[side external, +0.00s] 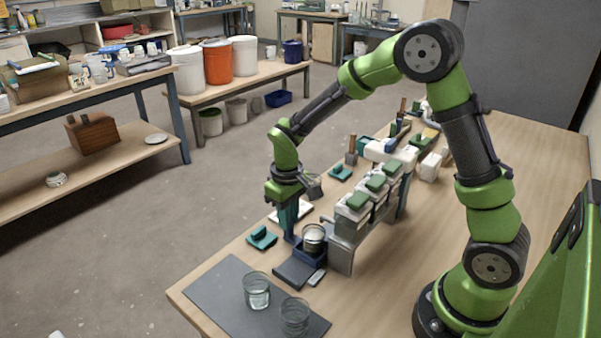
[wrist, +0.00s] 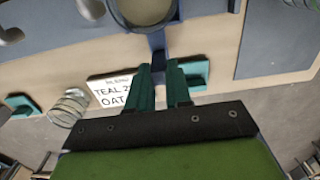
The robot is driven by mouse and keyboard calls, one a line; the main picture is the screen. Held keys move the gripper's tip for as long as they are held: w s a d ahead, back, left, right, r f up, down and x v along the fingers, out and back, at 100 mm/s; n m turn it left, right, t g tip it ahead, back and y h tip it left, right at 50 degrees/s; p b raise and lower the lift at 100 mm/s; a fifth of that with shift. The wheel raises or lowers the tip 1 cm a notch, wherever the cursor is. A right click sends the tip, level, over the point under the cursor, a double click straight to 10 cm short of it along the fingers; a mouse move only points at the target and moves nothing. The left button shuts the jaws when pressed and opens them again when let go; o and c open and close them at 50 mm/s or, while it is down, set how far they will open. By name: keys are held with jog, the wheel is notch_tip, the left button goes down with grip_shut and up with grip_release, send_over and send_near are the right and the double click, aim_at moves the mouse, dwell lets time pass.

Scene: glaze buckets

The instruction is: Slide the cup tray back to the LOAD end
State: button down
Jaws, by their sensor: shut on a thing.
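The cup tray (side external: 312,259) is a small dark blue carrier at the near end of the dispenser stand, with a clear cup (side external: 314,238) of pale contents upright in it. My gripper (side external: 291,236) points down on the tray's left side, its teal fingers shut on the tray's blue upright handle. In the wrist view, the fingers (wrist: 165,72) close on the blue handle (wrist: 157,42), and the cup (wrist: 146,10) shows just beyond, cut by the top edge. A dark track plate (side external: 294,274) lies in front of the tray. No LOAD lettering is readable.
The dispenser stand (side external: 342,256) with green-lidded bins (side external: 357,201) rises close behind the tray. Two clear glasses (side external: 257,291) (side external: 295,316) stand on a grey mat (side external: 222,292) at the front. A teal block (side external: 262,238) is left of my gripper. A printed white card (wrist: 108,88) lies nearby.

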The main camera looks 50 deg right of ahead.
jog(key=shift+a, duration=2.45)
jog(key=c, duration=1.1)
grip_release()
notch_tip(320, 180, up, 7)
jog(key=shift+r, duration=0.1)
